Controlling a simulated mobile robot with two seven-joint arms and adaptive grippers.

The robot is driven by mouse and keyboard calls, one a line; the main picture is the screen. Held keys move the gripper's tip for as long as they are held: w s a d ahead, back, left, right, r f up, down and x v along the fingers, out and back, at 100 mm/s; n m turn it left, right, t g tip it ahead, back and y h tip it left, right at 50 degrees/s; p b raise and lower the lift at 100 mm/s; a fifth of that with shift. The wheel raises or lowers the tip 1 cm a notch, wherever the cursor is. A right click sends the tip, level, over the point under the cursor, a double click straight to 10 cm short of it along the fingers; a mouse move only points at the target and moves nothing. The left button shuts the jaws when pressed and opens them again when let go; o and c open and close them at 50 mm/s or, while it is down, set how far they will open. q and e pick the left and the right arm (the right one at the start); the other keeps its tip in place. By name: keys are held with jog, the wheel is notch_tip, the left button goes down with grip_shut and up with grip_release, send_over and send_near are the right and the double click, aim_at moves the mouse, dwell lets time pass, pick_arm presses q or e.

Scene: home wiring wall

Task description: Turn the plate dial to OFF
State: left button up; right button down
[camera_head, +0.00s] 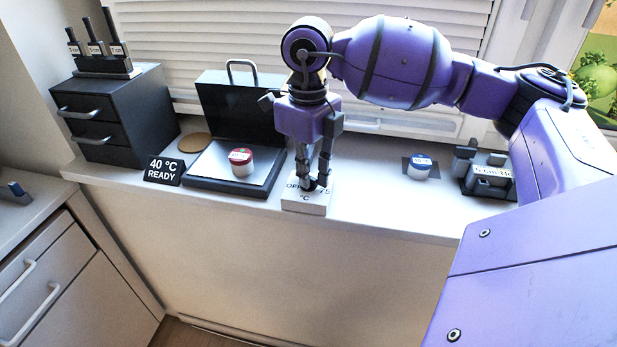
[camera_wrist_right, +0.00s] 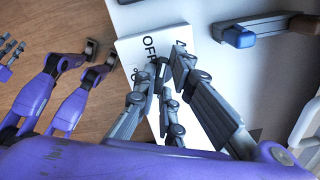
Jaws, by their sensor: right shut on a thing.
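The white dial block (camera_head: 305,204) stands at the front edge of the counter, just right of the hot plate. It carries "OFF", "75" and "°C" markings; it also shows in the right wrist view (camera_wrist_right: 131,47). My right gripper (camera_head: 318,184) reaches down onto the block from above, with its fingers shut on the dial. The fingers hide most of the dial, so I cannot tell its pointer's setting. The hot plate (camera_head: 214,185) bears a white jar with a red lid (camera_head: 241,161). A black sign (camera_head: 164,170) beside it reads "40 °C READY". I cannot make out my left gripper.
A black drawer unit (camera_head: 117,115) stands at the left, with a rack of labelled tools (camera_head: 100,63) on top. A blue-lidded jar (camera_head: 420,166) and a grey fixture (camera_head: 487,180) stand to the right. The counter between block and blue-lidded jar is clear.

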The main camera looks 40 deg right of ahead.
jog(key=shift+n, duration=1)
jog(key=shift+n, duration=1)
jog(key=c, duration=1.8)
grip_release()
jog(key=shift+o, duration=0.2)
notch_tip(320, 180, up, 12)
